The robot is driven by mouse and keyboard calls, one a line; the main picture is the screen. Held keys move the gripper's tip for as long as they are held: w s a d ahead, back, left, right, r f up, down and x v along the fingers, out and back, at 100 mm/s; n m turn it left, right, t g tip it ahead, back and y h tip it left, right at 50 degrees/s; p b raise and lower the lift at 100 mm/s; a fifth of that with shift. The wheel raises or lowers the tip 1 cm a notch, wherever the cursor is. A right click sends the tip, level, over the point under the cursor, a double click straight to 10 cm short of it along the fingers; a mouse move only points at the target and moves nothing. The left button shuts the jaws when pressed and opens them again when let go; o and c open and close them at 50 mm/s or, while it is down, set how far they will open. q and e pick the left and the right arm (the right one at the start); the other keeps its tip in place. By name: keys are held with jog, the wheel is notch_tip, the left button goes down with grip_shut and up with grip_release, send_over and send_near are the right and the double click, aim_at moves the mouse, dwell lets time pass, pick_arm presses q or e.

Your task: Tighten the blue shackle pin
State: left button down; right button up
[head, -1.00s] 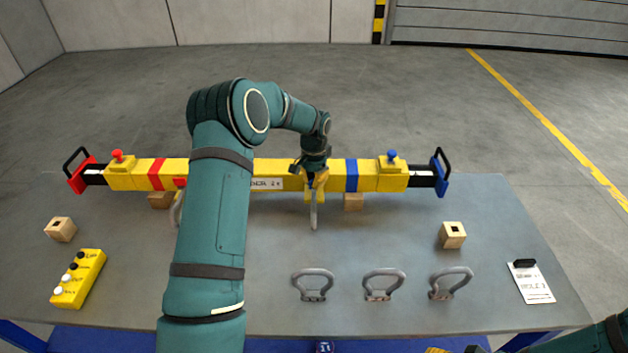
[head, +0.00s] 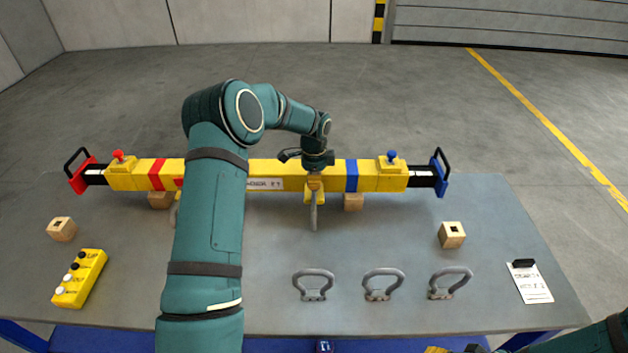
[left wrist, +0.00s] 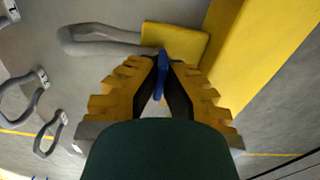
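The blue shackle pin (left wrist: 163,64) shows in the left wrist view as a narrow blue piece between my finger pads, beside a yellow lug (left wrist: 180,45). My left gripper (left wrist: 162,82) is closed in on it from both sides. In the head view my left gripper (head: 314,173) is over the lug at the front of the yellow beam (head: 270,170), and hides the pin there. A grey shackle (head: 314,218) hangs from this lug; its bow also shows in the left wrist view (left wrist: 85,35).
Three loose grey shackles (head: 314,284) lie in a row at the table's front. A wooden block (head: 452,235) and a white card (head: 531,283) are at the right. A yellow button box (head: 80,278) is at the left, near another wooden block (head: 61,229).

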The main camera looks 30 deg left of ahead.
pick_arm(q)
jog(key=shift+m, duration=0.3)
jog(key=c, duration=1.1)
grip_release()
notch_tip(320, 180, up, 12)
